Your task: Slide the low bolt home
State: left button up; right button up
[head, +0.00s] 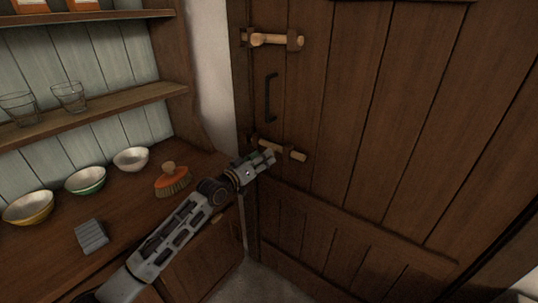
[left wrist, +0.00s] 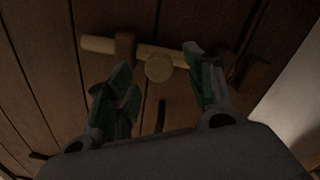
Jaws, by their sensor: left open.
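The low bolt (head: 297,155) is a pale wooden bar lying across the dark plank door, below the black handle. In the left wrist view the bar (left wrist: 97,44) runs through a dark wooden bracket (left wrist: 125,49) and has a round knob (left wrist: 159,68). A dark keeper (left wrist: 253,73) stands by the door's edge near the pale wall. My left gripper (head: 268,158) is at the bolt, open, its fingers (left wrist: 158,75) on either side of the knob with gaps showing. One finger hides part of the bar, so I cannot tell whether its end is in the keeper. My right gripper is not in view.
An upper bolt (head: 272,40) and a black door handle (head: 268,97) are above on the door. Left of the door, a wooden counter holds a brush (head: 172,181), several bowls (head: 85,180) and a grey block (head: 91,236). Glasses (head: 70,97) stand on a shelf.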

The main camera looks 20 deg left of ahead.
aim_at(274, 150)
pick_arm(q)
jog(key=shift+x, duration=2.15)
jog(key=shift+s, duration=0.1)
grip_shut()
